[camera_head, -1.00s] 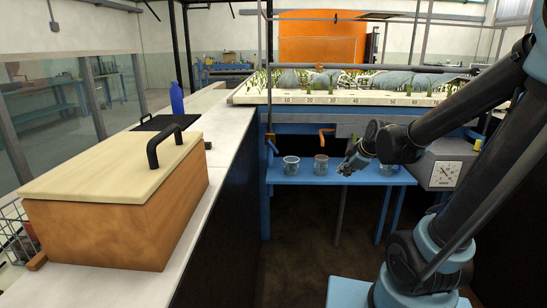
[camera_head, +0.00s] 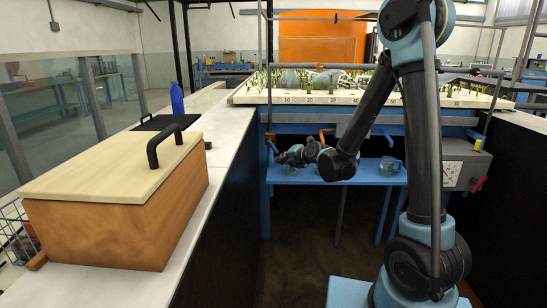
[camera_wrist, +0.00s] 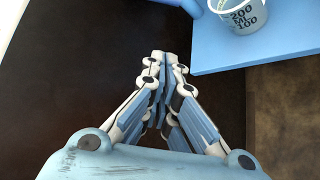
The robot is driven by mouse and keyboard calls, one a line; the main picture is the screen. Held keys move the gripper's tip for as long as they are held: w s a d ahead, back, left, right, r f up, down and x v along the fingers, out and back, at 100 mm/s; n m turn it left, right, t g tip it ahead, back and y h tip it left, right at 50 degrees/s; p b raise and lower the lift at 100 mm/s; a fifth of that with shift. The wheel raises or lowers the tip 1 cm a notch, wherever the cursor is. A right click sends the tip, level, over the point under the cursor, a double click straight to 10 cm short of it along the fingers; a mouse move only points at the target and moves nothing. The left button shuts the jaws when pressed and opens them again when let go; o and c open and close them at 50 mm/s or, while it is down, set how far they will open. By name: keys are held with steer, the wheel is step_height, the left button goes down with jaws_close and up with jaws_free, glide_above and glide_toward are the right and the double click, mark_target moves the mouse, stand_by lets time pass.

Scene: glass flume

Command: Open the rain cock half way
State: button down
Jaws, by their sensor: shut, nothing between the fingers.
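No label names the rain cock. A blue lever (camera_head: 272,147) hangs slanted from a brass fitting (camera_head: 269,136) on the thin upright pipe at the left end of the flume. An orange lever (camera_head: 325,134) sits under the flume bed, partly behind my arm. My gripper (camera_head: 281,158) is close to the blue lever, just right of and below it, with contact not clear. In the wrist view my gripper (camera_wrist: 164,56) is shut and empty, over a dark surface.
A blue shelf (camera_head: 300,178) lies under the flume; its corner shows in the wrist view with a marked beaker (camera_wrist: 238,14). Another beaker (camera_head: 387,166) stands right. A gauge box with a red lever (camera_head: 479,184) is farther right. The white counter (camera_head: 222,150) borders the left.

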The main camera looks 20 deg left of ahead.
mark_target(273, 146)
steer(key=w+a+f, duration=0.2)
steer(key=w+a, duration=0.4)
steer(key=w, duration=0.3)
steer(key=shift+w+a+f, duration=0.3)
steer(key=shift+a+f, duration=0.05)
steer(key=shift+a, duration=0.1)
stand_by(0.4)
